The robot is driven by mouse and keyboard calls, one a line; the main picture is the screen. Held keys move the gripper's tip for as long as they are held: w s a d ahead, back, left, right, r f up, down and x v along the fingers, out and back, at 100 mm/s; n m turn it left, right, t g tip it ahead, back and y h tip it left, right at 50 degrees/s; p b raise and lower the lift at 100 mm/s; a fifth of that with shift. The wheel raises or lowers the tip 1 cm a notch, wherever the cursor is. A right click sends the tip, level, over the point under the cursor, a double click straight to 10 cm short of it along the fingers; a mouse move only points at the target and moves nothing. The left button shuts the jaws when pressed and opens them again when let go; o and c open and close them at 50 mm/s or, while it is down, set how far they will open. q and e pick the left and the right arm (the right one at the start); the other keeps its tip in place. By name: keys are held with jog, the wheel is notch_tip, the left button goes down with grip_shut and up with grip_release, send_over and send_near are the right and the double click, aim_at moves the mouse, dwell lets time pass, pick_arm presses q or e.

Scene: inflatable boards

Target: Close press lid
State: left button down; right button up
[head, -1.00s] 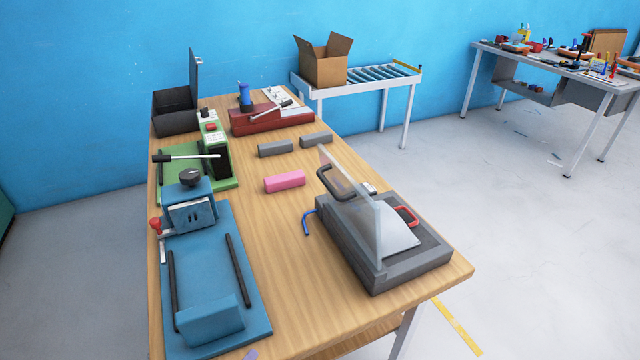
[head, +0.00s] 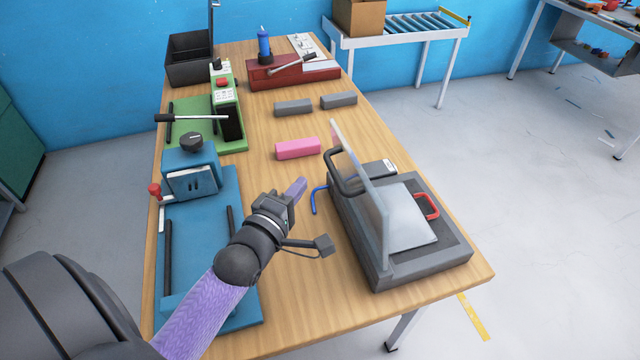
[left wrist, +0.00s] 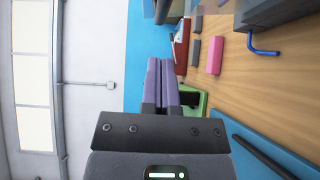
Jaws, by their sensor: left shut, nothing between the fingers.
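The press (head: 412,262) is a dark grey box at the right front of the table in the head view. Its clear lid (head: 362,190) stands up, tilted open, with a black handle (head: 341,178) on its left side. My left gripper (head: 298,188) is shut and empty over the table, left of the press and apart from it. Its purple fingers (left wrist: 160,84) lie together in the left wrist view. A corner of a dark body, probably the press, shows at the upper right there. My right gripper is not in view.
A pink block (head: 297,149) and two grey blocks (head: 293,107) lie farther back. Blue (head: 191,182) and green (head: 226,115) devices line the table's left side. A red device (head: 290,72) stands at the back.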

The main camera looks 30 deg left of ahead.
aim_at(349, 197)
pick_arm(q)
jog(key=shift+w+d, duration=1.35)
jog(key=shift+w, duration=0.15)
